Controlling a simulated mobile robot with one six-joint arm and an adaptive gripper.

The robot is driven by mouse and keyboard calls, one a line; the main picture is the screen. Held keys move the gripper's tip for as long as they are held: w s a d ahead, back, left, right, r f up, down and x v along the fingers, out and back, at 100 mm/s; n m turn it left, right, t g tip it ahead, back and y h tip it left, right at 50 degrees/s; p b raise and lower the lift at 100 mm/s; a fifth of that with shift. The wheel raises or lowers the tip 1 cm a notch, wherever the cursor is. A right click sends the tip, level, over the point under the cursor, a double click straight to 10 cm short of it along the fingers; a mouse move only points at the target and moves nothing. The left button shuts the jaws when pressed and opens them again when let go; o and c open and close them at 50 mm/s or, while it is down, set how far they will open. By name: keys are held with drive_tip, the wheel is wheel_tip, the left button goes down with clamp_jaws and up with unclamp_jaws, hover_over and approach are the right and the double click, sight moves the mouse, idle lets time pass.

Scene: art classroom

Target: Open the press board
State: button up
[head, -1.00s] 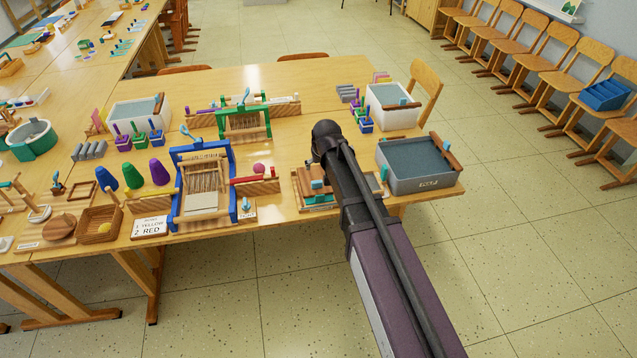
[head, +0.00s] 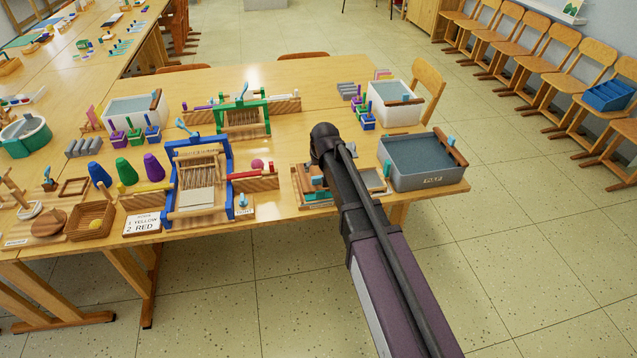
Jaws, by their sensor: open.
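A low wooden assembly with teal parts (head: 316,203), which looks like the press board, lies at the table's front edge, left of the grey pulp tub (head: 432,181). My arm passes in front of it and hides much of its middle. A pale grey flat panel shows just right of the arm. I cannot tell whether a board on it is raised or flat. My arm reaches from the lower right to above this assembly. My gripper is hidden behind the arm, so its contact with anything cannot be seen.
A blue loom (head: 230,170) stands left of the assembly, with a green loom (head: 267,117) behind it. A white tub (head: 394,117) and small coloured pots (head: 368,122) stand behind. Bare tabletop (head: 300,130) lies between the looms and my arm. The floor in front is clear.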

sight(318, 177)
drive_tip(key=shift+b+x, duration=3.15)
drive_tip(key=shift+x, duration=0.55)
drive_tip(key=shift+c, duration=0.2)
clamp_jaws()
drive_tip(key=shift+s+d, duration=0.1)
drive_tip(key=shift+d, duration=0.05)
